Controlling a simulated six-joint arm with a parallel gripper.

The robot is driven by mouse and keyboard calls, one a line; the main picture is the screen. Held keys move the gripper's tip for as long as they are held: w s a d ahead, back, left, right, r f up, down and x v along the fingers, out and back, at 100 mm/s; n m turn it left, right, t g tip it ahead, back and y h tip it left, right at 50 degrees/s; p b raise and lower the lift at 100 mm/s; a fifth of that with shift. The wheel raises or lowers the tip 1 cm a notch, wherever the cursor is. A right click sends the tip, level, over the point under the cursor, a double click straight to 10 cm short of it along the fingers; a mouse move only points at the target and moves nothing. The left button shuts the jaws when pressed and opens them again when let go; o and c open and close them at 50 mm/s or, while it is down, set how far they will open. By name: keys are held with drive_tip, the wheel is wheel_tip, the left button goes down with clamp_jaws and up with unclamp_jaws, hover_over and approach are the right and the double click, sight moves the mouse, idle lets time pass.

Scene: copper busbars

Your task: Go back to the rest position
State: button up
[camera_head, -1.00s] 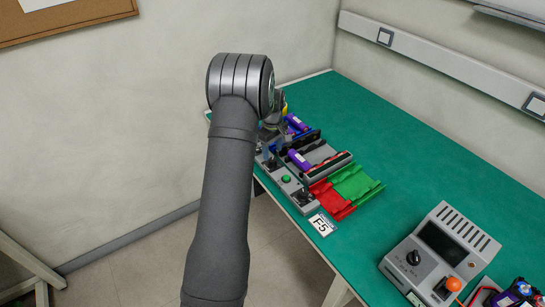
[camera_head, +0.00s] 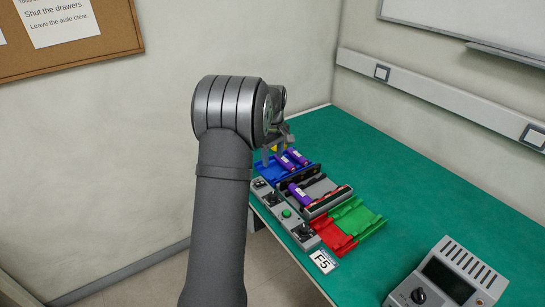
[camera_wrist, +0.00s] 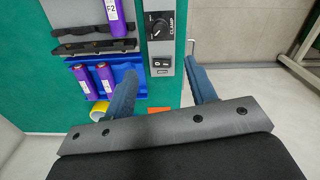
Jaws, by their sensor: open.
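My gripper (camera_head: 277,152) is at the far left end of the green bench (camera_head: 405,170), raised above the blue tray (camera_head: 268,172). In the wrist view its two blue-grey fingers (camera_wrist: 160,70) stand wide apart with nothing held between them. Two purple cylinders (camera_wrist: 94,79) lie in the blue tray. Another purple cylinder (camera_head: 299,194) rests in a dark grey holder (camera_head: 318,188). My arm hides part of the bench's left end.
A grey control strip (camera_head: 285,213) with a CLAMP knob (camera_wrist: 159,26) runs along the front edge. Red (camera_head: 333,235) and green (camera_head: 357,219) trays sit beside the holder. A grey control box (camera_head: 455,275) stands at lower right. The bench's back right is clear.

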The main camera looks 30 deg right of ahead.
sight(273, 194)
drive_tip(key=shift+f, duration=0.1)
wheel_tip(273, 194, down, 17)
drive_tip(key=shift+f, duration=0.1)
idle(0.5)
drive_tip(key=shift+f, duration=0.25)
drive_tip(key=shift+r+m, duration=0.25)
drive_tip(key=shift+m, duration=0.55)
drive_tip(key=m, duration=1)
drive_tip(key=shift+m, duration=2.2)
